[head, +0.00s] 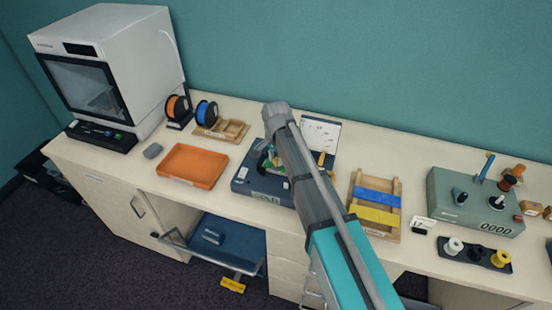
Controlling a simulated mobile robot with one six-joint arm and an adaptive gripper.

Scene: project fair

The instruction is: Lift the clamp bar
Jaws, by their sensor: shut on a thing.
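A dark blue fixture box (245,183) with a small display on its front stands mid-counter. My arm crosses in front of it and covers its right part. My gripper (268,158) is down at the top of this box, mostly hidden behind my own arm. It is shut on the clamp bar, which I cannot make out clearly. Small green and light parts show beside the gripper on top of the box. How high the bar sits is hidden.
An orange tray (192,166) lies to the left, with a 3D printer (105,70) beyond. A wooden rack (388,183) with blue and yellow bars and a grey-green counter box (475,205) stand right. A blue drawer (215,240) hangs open below the counter.

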